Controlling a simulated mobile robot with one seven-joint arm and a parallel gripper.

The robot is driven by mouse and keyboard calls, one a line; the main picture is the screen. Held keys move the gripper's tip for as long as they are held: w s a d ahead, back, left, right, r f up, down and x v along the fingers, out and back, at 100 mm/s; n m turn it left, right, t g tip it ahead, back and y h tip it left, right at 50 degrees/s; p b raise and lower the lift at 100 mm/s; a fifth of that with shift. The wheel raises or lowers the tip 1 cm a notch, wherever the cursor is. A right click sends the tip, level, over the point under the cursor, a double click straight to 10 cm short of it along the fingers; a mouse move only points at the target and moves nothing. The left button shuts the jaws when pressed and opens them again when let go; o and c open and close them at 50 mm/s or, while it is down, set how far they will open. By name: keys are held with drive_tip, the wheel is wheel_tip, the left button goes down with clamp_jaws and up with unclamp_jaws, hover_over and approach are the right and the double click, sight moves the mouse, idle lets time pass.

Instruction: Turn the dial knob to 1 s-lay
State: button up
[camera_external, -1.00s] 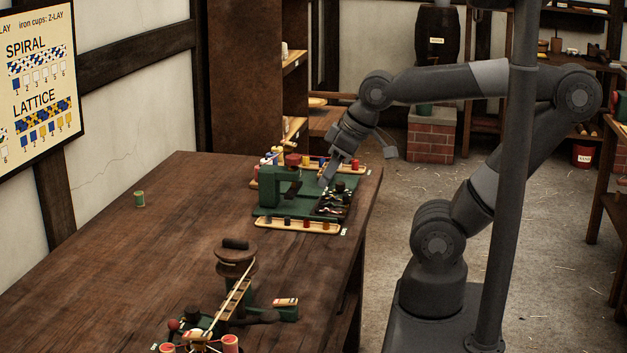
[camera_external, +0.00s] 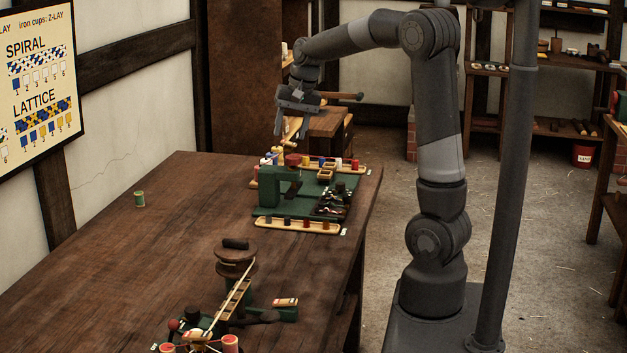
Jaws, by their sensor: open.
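The green machine (camera_external: 285,190) stands near the right edge of the long wooden table. A round dark red part (camera_external: 292,160) sits on its top; I cannot tell whether it is the dial knob, and no "1 s-lay" mark is readable. My gripper (camera_external: 291,126) is open and points down, with its two fingers apart and nothing seen between them. It hangs above and behind the machine, apart from it.
Trays with small coloured pieces lie before (camera_external: 297,226) and behind (camera_external: 345,166) the machine. A green spool (camera_external: 139,199) stands alone on the table (camera_external: 120,260). A wooden reel device (camera_external: 235,265) is at the front. The table's left-middle is clear.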

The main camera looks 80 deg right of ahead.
drive_tip(key=d+f+m+g, duration=0.1)
drive_tip(key=d+f+m, duration=0.2)
drive_tip(key=d, duration=0.5)
drive_tip(key=d+f+m, duration=0.2)
drive_tip(key=d+f, duration=0.1)
drive_tip(key=d, duration=0.5)
drive_tip(key=m+g, duration=0.2)
drive_tip(key=m, duration=0.3)
approach(340, 183)
wheel_tip(340, 183, down, 9)
drive_tip(key=shift+s+r, duration=0.15)
drive_tip(key=c, duration=1)
drive_tip(key=shift+o, duration=0.2)
